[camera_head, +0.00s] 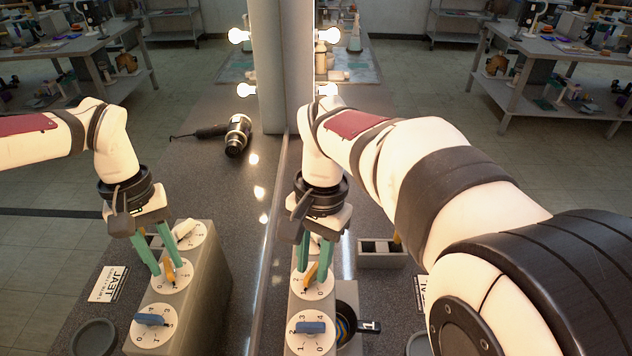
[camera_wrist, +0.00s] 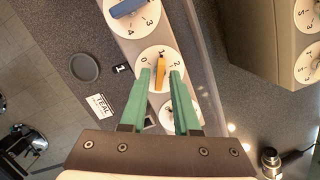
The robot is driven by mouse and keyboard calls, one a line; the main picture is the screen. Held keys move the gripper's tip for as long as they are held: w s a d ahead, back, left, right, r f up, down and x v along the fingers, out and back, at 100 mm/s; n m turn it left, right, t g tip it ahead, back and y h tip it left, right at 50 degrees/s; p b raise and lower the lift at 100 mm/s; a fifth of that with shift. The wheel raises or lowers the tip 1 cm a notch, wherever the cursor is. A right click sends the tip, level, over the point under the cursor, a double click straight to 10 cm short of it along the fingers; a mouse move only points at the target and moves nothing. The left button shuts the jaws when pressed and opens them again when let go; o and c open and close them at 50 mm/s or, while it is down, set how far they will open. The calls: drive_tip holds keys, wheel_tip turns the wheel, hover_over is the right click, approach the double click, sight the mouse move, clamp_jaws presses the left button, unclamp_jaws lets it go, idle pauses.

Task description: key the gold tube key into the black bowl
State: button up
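My gripper (camera_head: 312,260) is above the long grey box, its green fingers apart on either side of the orange knob (camera_head: 311,273). In the wrist view my gripper (camera_wrist: 160,73) has a gap between its fingertips, with the orange knob (camera_wrist: 161,67) in it. I cannot tell whether a finger touches the knob. The knob sits upright on a white numbered dial (camera_wrist: 151,86). A dark round dish, possibly the black bowl (camera_wrist: 84,67), lies beside the box. No gold tube key is clearly identifiable; a small gold piece (camera_head: 397,241) shows beside my arm.
A blue knob (camera_head: 311,328) stands on the neighbouring dial. A black-rimmed round holder with stripes (camera_head: 346,318) and a small grey tray (camera_head: 380,261) are beside the box. A TEAL card (camera_wrist: 100,106) lies near the dish. The mirror (camera_head: 225,220) rises close alongside, reflecting everything.

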drive_tip(key=shift+o, duration=0.5)
drive_tip(key=shift+r, duration=3)
drive_tip(key=shift+r, duration=0.25)
wheel_tip(320, 180, up, 11)
drive_tip(key=d, duration=0.2)
drive_tip(key=s+d+f, duration=0.3)
drive_tip(key=s+f, duration=0.6)
drive_tip(key=f, duration=0.1)
drive_tip(key=s+d+f+t+y, duration=0.1)
drive_tip(key=s+d+f, duration=0.1)
drive_tip(key=s+f, duration=0.7)
drive_tip(key=shift+s+d+f, duration=0.2)
drive_tip(key=shift+d+f, duration=0.2)
